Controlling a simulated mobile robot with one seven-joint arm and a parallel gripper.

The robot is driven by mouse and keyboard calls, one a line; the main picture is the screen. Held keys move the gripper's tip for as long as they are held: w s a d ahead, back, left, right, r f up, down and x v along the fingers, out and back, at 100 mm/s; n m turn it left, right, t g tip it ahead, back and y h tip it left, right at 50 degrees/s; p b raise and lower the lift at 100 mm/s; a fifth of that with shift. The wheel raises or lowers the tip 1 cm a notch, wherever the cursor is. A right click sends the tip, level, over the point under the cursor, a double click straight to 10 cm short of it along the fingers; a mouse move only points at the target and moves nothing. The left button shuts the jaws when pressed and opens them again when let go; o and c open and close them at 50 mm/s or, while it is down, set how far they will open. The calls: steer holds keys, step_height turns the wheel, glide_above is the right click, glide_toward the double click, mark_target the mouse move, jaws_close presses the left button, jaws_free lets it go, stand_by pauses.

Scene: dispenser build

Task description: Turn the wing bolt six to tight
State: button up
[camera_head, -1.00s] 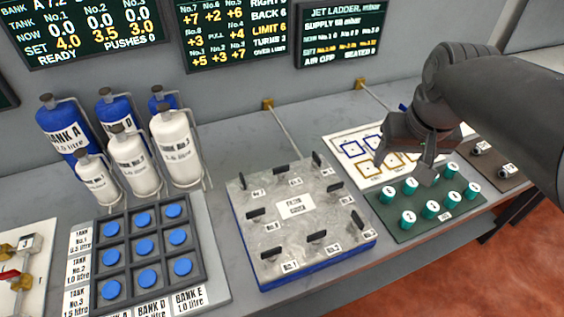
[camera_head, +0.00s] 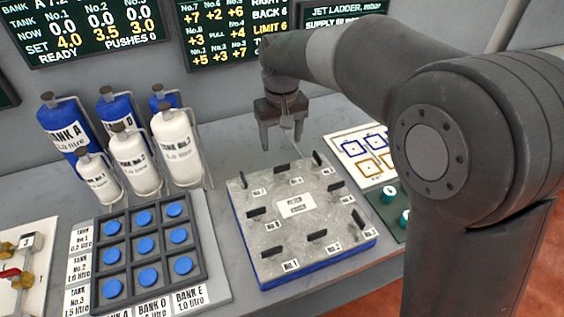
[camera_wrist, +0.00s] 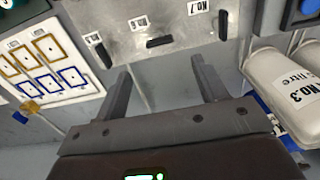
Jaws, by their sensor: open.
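The grey metal plate (camera_head: 289,232) on a blue base carries several black wing bolts. Its back row has a left bolt (camera_head: 243,180), a middle bolt (camera_head: 282,170) and a right bolt (camera_head: 317,158). My gripper (camera_head: 281,146) points down above the plate's back edge, open and empty. In the wrist view, the back-middle bolt (camera_wrist: 160,42) lies ahead of the gap between my fingers (camera_wrist: 160,85), apart from both. The label by the back-left bolt (camera_wrist: 222,25) reads No.7.
White and blue tanks (camera_head: 137,160) and a tray of blue buttons (camera_head: 114,257) stand left of the plate. A card with blue and gold squares (camera_head: 355,149) and a green board with teal caps (camera_head: 390,195) lie to the right. A wall (camera_head: 235,90) with screens rises behind.

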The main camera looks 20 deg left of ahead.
mark_target(282, 166)
step_height(282, 166, down, 9)
steer(key=shift+f, duration=0.15)
stand_by(0.4)
steer(key=c, duration=1)
